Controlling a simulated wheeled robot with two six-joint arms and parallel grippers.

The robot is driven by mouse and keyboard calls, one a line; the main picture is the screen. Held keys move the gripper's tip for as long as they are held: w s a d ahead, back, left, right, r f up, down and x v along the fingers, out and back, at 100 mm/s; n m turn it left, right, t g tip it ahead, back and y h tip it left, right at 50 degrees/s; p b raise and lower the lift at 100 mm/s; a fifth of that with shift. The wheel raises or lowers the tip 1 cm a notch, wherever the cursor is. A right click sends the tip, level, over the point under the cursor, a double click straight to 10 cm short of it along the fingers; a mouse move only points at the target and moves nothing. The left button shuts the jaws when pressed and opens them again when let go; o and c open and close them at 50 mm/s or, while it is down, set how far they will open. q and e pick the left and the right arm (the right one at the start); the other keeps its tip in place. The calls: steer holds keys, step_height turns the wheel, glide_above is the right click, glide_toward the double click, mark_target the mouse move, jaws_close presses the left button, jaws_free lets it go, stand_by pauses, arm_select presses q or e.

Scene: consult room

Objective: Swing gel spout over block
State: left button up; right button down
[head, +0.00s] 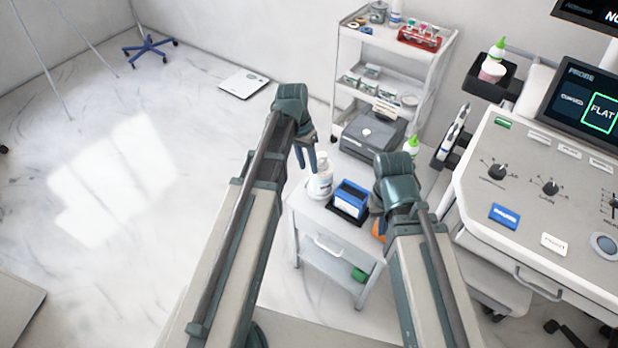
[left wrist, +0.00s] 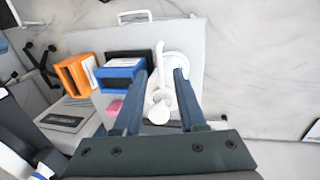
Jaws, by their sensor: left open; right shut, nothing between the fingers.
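The white gel pump bottle (head: 320,182) stands on the small white cart, left of the blue block (head: 351,196) in its black tray. In the left wrist view, the pump's white spout (left wrist: 159,60) points up the picture, towards the cart's handle edge, beside the blue block (left wrist: 120,78) and not over it. My left gripper (head: 306,158) is open above the bottle; in the left wrist view its fingers (left wrist: 159,76) lie either side of the pump top, with contact unclear. My right gripper (head: 377,207) is shut and empty, right of the block; its fingertips are partly hidden.
An orange box (left wrist: 76,75) stands beside the block, mostly hidden by my right gripper in the head view. A pink item (left wrist: 114,107) lies near the block. The ultrasound console (head: 540,215) is close on the right; a shelf trolley (head: 398,58) stands behind.

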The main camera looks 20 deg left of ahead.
arm_select(q)
steer(key=f, duration=0.1)
steer(key=b, duration=0.1)
steer(key=f, duration=0.1)
steer(key=shift+s+d+f+b, duration=0.1)
steer(key=shift+d+f+b, duration=0.15)
steer(key=shift+f+b, duration=0.1)
arm_select(e)
step_height(320, 180, down, 3)
steer(key=shift+r, duration=0.15)
arm_select(q)
jaws_close()
stand_by(0.8)
